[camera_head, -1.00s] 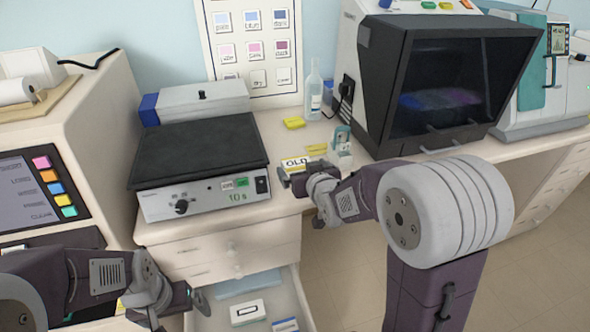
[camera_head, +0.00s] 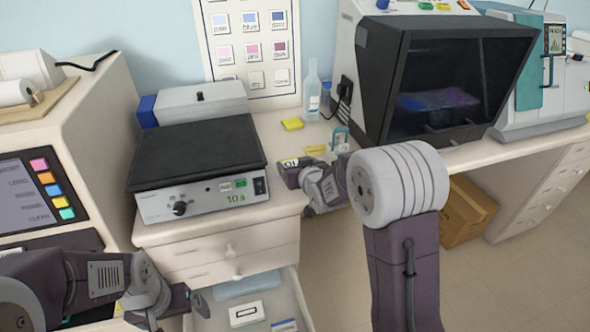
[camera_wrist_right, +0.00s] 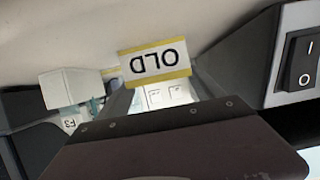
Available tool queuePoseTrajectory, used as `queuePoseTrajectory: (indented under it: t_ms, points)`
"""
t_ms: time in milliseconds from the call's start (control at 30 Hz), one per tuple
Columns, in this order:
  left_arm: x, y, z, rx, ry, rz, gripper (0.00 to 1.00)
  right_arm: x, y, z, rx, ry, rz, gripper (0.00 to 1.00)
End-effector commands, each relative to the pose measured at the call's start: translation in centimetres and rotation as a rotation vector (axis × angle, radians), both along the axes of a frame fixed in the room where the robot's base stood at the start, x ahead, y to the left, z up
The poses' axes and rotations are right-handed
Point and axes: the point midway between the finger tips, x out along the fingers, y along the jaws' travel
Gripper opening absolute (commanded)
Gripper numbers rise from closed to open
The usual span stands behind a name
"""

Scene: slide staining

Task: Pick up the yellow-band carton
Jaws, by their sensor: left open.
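In the head view the carton (camera_head: 289,162) stands on the counter right of the grey stirrer-like device, partly hidden by my right gripper. My right gripper (camera_head: 284,175) is at the near side of it. In the wrist view its fingers (camera_wrist_right: 163,88) are apart, with the carton at the tips between them; I cannot tell whether they touch it. My left gripper (camera_head: 192,299) is open and empty by the open drawer.
The device (camera_head: 205,190) with a black top stands close left of the carton. Yellow pieces (camera_head: 292,124), a small rack (camera_head: 340,140) and a bottle (camera_head: 312,90) stand behind. A dark-fronted cabinet (camera_head: 440,85) stands right.

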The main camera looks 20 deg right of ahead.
Motion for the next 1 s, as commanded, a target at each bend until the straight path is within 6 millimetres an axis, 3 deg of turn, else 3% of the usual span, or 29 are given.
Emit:
queuePoseTrajectory:
  t_ms: [333,600,700,1000]
  points:
    - [0.0,0.0,0.1,0.000,0.000,0.000,1.00,0.0,0.0,0.4,0.000,0.001,0.000,0.36]
    - [0.0,0.0,1.0,0.000,0.000,0.000,1.00,-0.1,-0.2,4.7,0.001,-0.003,-0.001,0.36]
    - [0.0,0.0,1.2,0.000,0.000,0.000,1.00,-1.4,-2.4,5.8,-0.001,-0.002,-0.006,0.36]
    - [0.0,0.0,4.6,0.000,0.000,0.000,1.00,-5.0,-8.1,10.2,0.000,0.001,-0.008,0.36]
